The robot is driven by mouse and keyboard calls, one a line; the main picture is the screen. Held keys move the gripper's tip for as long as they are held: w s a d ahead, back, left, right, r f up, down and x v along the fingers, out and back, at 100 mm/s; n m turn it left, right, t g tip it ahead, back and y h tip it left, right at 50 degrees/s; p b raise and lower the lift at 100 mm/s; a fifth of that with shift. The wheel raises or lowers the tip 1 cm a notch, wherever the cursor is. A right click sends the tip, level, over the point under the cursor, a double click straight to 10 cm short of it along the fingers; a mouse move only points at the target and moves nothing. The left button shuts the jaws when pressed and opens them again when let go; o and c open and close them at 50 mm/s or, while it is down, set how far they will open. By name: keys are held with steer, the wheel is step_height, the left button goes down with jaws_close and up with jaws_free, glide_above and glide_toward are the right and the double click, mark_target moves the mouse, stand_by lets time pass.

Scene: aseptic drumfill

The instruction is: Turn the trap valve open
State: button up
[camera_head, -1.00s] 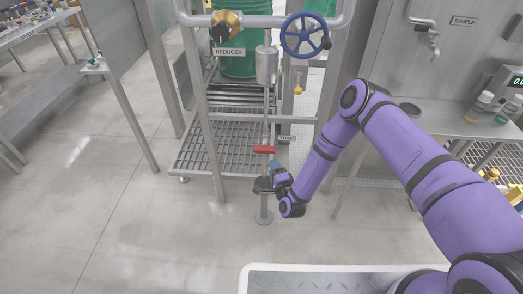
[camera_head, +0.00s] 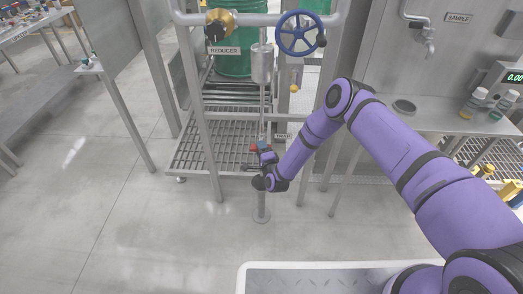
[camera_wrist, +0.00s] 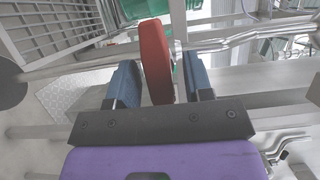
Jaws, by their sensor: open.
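The trap valve has a red handle (camera_wrist: 155,60), seen close up in the wrist view. It sits on a thin vertical pipe (camera_head: 262,105) below a grey cylinder (camera_head: 262,64) in the head view. My gripper (camera_wrist: 160,85) is open, with one blue finger on each side of the red handle. In the head view my gripper (camera_head: 260,148) hides most of the handle.
A blue handwheel (camera_head: 299,33) and a brass reducer (camera_head: 220,22) sit on the pipe frame above. A green drum (camera_head: 232,60) stands on the roller conveyor behind. A grey frame leg (camera_head: 207,130) stands left of my gripper.

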jaws_close()
steer(key=shift+n, duration=0.3)
steer(key=n+g+h, duration=0.1)
steer(key=n, duration=0.2)
steer(key=shift+a+r, duration=0.1)
steer(key=n+g+h, duration=0.1)
steer(key=n, duration=0.2)
steer(key=shift+n+h, duration=0.3)
steer(key=n+g+h, duration=0.1)
steer(key=n+h, duration=0.1)
steer(key=n, duration=0.1)
steer(key=shift+a+n, duration=0.1)
steer(key=shift+n, duration=0.3)
steer(key=shift+n+h, duration=1.1)
steer(key=shift+n, duration=0.1)
